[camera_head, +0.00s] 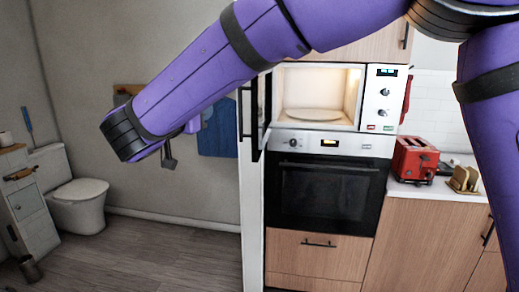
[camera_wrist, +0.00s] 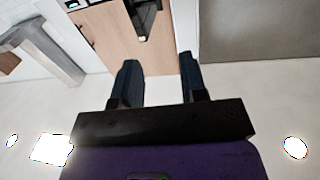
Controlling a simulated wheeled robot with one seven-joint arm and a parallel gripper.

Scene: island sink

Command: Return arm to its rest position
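My arm is purple with black bands and crosses the top of the head view. My gripper (camera_head: 169,160) is small and dark at its lower left end, in front of the grey wall. In the wrist view my gripper (camera_wrist: 158,75) shows two dark fingers spread apart with a clear gap and nothing between them. The gripper is open and empty. Its fingers touch nothing that I can see.
An open microwave (camera_head: 316,95) with a lit interior stands above an oven (camera_head: 325,196). Its door (camera_head: 256,112) swings out near my arm. A red toaster (camera_head: 414,160) is on the right counter. A toilet (camera_head: 78,200) stands at left. The wooden floor (camera_head: 165,255) is clear.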

